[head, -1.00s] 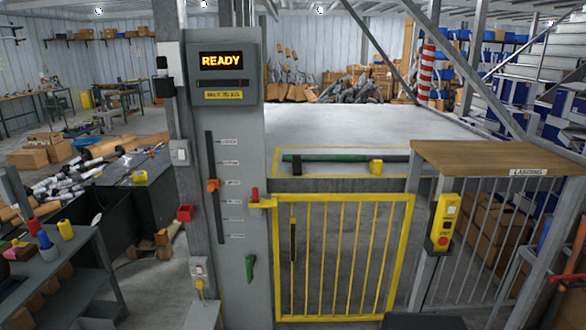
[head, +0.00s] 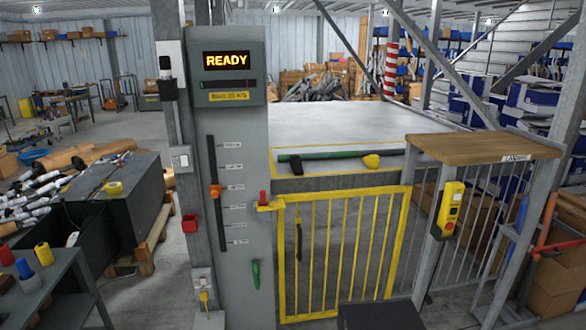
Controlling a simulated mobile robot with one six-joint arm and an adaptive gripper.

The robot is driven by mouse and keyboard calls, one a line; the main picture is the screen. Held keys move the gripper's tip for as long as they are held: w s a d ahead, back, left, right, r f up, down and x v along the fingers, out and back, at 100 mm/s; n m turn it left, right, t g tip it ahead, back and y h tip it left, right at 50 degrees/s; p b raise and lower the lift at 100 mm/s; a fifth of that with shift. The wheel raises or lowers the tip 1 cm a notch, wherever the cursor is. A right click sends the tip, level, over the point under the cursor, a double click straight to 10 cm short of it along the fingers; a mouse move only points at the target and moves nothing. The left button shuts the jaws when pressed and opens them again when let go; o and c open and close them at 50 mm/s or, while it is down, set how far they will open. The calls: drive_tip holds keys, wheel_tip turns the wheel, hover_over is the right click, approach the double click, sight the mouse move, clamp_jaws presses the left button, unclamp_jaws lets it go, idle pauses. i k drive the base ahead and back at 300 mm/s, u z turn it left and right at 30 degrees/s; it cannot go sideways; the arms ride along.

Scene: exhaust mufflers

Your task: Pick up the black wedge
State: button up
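A small black piece (head: 296,163), which looks like the black wedge, sits on the raised platform behind the yellow gate, at the left part of a long green bar (head: 340,156). It is small in the picture, so its exact shape and whether it touches the bar are hard to tell. A yellow piece (head: 371,161) sits near the bar's right end. My gripper is not in view.
The yellow gate (head: 342,197) stands in front of the platform and looks closed. A grey column with a READY display (head: 226,60) is to its left. A wooden-topped landing counter (head: 485,147) and yellow control box (head: 449,210) are to its right. A workbench (head: 45,285) is at lower left.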

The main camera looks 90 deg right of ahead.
sight(295, 163)
drive_tip(key=i, duration=0.4)
drive_tip(key=u, duration=0.1)
drive_tip(key=k, duration=0.1)
drive_tip(key=z, duration=3.45)
drive_tip(key=i, duration=0.45)
drive_tip(key=u, duration=0.05)
